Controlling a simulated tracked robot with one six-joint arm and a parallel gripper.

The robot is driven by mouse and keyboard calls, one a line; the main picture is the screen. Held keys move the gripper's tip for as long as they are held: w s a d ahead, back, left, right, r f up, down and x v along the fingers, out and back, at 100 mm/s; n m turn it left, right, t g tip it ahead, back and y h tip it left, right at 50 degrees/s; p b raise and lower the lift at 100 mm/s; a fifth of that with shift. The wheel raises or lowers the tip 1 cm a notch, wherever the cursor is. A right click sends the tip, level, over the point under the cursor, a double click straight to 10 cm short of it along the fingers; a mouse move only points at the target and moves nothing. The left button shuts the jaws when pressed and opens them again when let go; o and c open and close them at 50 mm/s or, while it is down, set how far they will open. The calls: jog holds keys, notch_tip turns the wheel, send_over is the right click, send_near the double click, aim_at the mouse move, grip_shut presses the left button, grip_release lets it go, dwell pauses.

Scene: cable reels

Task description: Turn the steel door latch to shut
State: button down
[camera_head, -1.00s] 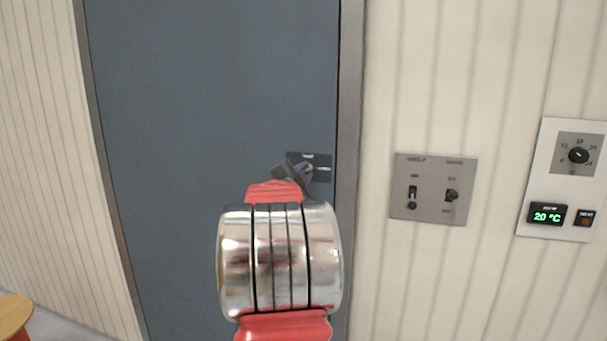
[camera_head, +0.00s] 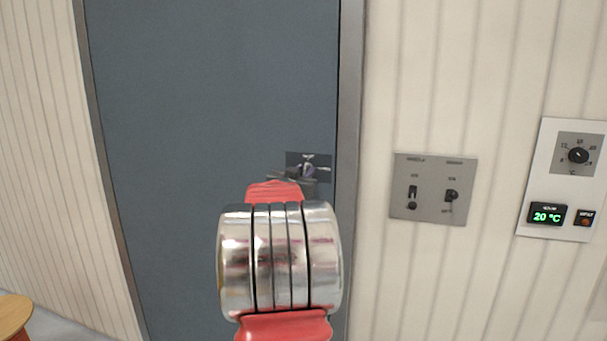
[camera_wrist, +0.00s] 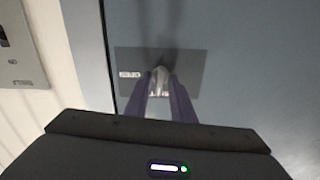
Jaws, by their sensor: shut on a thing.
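The steel latch (camera_head: 308,162) sits on a dark plate (camera_head: 324,158) near the right edge of the blue-grey door. My gripper (camera_head: 304,173) is at the latch, partly hidden behind my wrist. In the wrist view, my gripper's two dark fingers (camera_wrist: 162,84) are closed on the pale latch handle (camera_wrist: 159,76), one on each side. The handle looks roughly upright on its plate. Small white markings show beside and below the handle in the wrist view; they are too small to read surely. The fingers cover part of the plate.
The door (camera_head: 210,90) has a grey frame. A grey switch panel (camera_head: 433,205) and a white thermostat panel (camera_head: 550,225) showing 20 °C are on the ribbed wall to the right. A round wooden top (camera_head: 12,315) is at the lower left.

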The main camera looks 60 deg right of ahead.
jog(key=shift+f+n, duration=0.3)
jog(key=shift+n, duration=0.3)
jog(key=c, duration=1.8)
grip_release()
jog(key=shift+d, duration=0.1)
jog(key=shift+c, duration=0.2)
jog(key=shift+r, duration=0.1)
jog(key=shift+r, duration=0.1)
jog(key=s+a, duration=0.2)
jog(key=a, duration=1.1)
jog(key=shift+s+a, duration=0.15)
jog(key=shift+a, duration=0.2)
